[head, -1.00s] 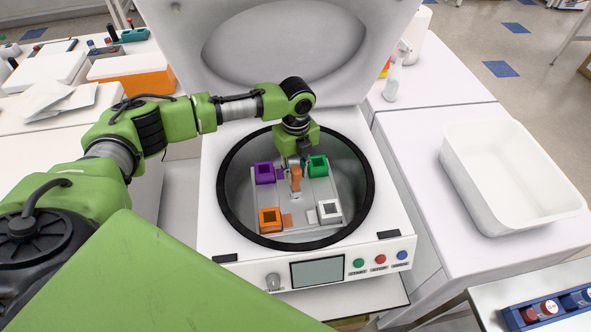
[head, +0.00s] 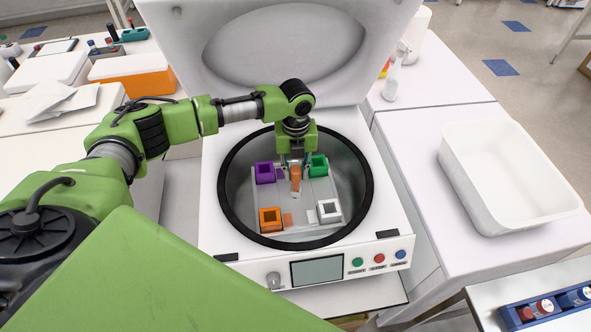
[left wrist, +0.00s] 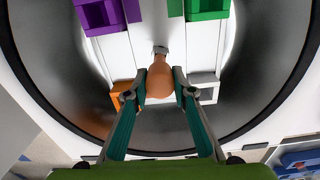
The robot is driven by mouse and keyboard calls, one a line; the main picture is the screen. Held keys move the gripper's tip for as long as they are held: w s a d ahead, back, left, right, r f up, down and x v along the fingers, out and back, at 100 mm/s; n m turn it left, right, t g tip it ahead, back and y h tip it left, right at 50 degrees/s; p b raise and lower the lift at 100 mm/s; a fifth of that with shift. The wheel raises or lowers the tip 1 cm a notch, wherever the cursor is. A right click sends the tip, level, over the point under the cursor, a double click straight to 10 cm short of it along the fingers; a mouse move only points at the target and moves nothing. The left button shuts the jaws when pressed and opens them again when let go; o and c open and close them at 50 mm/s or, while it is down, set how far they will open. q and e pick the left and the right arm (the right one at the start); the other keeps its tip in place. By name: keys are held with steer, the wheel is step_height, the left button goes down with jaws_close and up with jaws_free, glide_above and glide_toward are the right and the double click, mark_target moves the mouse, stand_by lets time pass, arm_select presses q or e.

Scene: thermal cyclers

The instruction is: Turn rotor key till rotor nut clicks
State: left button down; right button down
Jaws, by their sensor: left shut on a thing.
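The rotor key has an orange handle (head: 295,178) and stands over the middle of the grey rotor (head: 303,211) in the open centrifuge bowl. In the left wrist view, the bulb-shaped handle (left wrist: 159,83) sits between my fingertips, with a short grey piece at its far end. My left gripper (head: 296,164) reaches down from above and is shut on the handle. The rotor nut is hidden, so I cannot tell its state. The rotor carries purple (head: 265,173), green (head: 318,167), orange (head: 270,219) and white (head: 329,211) buckets. My right gripper is not in view.
The black bowl rim (head: 224,208) surrounds the rotor and my gripper. The raised lid (head: 285,45) stands behind my arm. A white tub (head: 505,180) is on the right bench. Buttons and a screen (head: 317,270) are on the front.

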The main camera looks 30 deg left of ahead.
arm_select(q)
steer(key=shift+w+r, duration=0.1)
steer(key=shift+w, duration=0.05)
steer(key=shift+m, duration=0.3)
steer(key=c, duration=1.6)
jaws_free()
steer(key=shift+c, duration=0.2)
step_height(320, 180, up, 12)
